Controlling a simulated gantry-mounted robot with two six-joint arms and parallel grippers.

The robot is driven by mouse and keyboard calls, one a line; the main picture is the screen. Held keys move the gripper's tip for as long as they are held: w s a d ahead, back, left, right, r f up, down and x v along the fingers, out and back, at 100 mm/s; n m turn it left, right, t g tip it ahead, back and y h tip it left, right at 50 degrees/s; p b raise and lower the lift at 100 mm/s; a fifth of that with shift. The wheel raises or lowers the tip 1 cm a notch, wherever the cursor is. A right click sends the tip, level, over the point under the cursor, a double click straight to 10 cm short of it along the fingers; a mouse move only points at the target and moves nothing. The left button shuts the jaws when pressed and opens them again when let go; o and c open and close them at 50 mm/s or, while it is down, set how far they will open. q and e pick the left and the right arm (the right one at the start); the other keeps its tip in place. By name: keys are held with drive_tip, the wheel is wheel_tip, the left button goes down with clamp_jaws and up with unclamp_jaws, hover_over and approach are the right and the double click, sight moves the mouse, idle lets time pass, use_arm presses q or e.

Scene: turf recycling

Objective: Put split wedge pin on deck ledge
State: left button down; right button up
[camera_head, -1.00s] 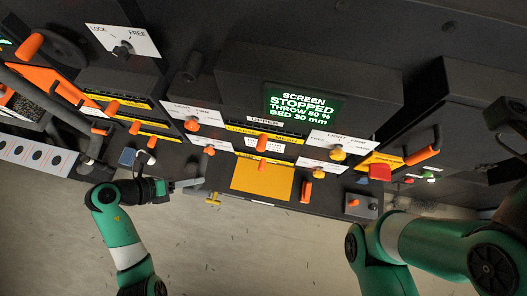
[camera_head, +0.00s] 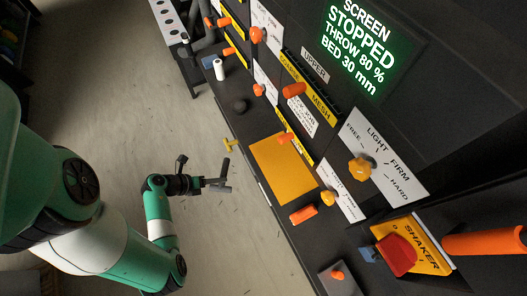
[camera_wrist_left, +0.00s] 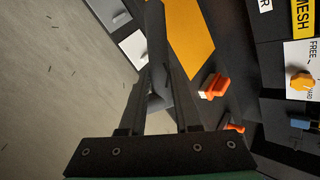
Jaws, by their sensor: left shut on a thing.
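My left gripper (camera_head: 204,184) is shut on a long dark grey bar, which I take to be the split wedge pin (camera_head: 222,184). In the left wrist view the pin (camera_wrist_left: 156,40) sticks out from between the fingers (camera_wrist_left: 158,98), and its held end is partly hidden. In the head view the gripper is left of the dark deck ledge (camera_head: 252,188), over the floor as pictured; its height cannot be told. A flat yellow-orange plate (camera_head: 284,170) lies on the ledge. My right gripper is out of view.
A small yellow T-shaped piece (camera_head: 230,145) is at the ledge's edge. Labelled panels with orange knobs rise behind. Open floor (camera_head: 110,90) lies left.

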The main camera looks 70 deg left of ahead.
use_arm(q)
drive_tip(key=shift+w+d+f, duration=0.1)
drive_tip(key=shift+w+d, duration=0.05)
drive_tip(key=shift+w, duration=0.2)
drive_tip(key=b+x, duration=0.2)
drive_tip(key=x, duration=0.4)
drive_tip(key=d+b+x, duration=0.1)
drive_tip(key=b+x, duration=0.2)
drive_tip(key=x, duration=0.3)
drive_tip(key=d+b+x, duration=0.1)
drive_tip(key=b+x, duration=0.1)
drive_tip(key=x, duration=0.4)
drive_tip(key=shift+w+b, duration=0.4)
drive_tip(key=shift+w, duration=0.05)
drive_tip(key=shift+f, duration=0.1)
drive_tip(key=shift+s, duration=0.1)
drive_tip(key=c, duration=0.6)
unclamp_jaws()
